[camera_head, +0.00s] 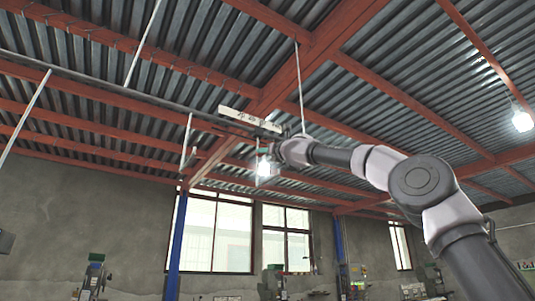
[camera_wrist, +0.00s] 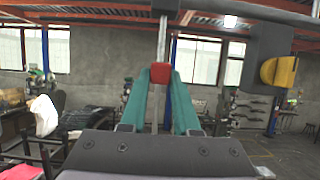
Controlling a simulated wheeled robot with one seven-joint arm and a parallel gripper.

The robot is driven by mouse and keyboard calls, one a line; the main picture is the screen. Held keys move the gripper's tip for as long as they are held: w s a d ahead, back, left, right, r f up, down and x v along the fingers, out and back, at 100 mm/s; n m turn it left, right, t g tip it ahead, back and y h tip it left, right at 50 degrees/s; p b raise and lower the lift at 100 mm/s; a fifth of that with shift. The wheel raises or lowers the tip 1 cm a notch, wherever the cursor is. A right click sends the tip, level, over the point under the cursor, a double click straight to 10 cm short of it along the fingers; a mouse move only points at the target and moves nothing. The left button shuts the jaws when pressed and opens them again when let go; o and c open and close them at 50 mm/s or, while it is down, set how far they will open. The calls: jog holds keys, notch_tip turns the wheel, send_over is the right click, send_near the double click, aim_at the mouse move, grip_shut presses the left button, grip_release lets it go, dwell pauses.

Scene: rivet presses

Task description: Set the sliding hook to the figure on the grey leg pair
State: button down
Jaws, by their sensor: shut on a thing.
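In the wrist view my gripper (camera_wrist: 161,80) has two teal fingers closing together at their tips on a small red block (camera_wrist: 161,73). The block sits on an upright grey rod (camera_wrist: 162,40), which rises to a dark overhead rail (camera_wrist: 80,16). This looks like the sliding hook; its hook shape is not clear. In the head view my gripper (camera_head: 268,149) is raised near the rail (camera_head: 100,86), just below a white plate with dark marks (camera_head: 250,120). The marks are too small to read. I cannot pick out the grey leg pair or its figure.
A yellow part on a dark grey block (camera_wrist: 278,72) stands to the right in the wrist view. Thin rods (camera_head: 145,40) hang from the red-beamed roof. A lit lamp (camera_head: 264,167) hangs behind my gripper. Machines (camera_head: 92,276) stand low along the far wall.

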jog(key=s+a, duration=0.5)
jog(key=a, duration=0.2)
jog(key=shift+a, duration=0.25)
jog(key=c, duration=0.6)
grip_release()
jog(key=shift+c, duration=0.2)
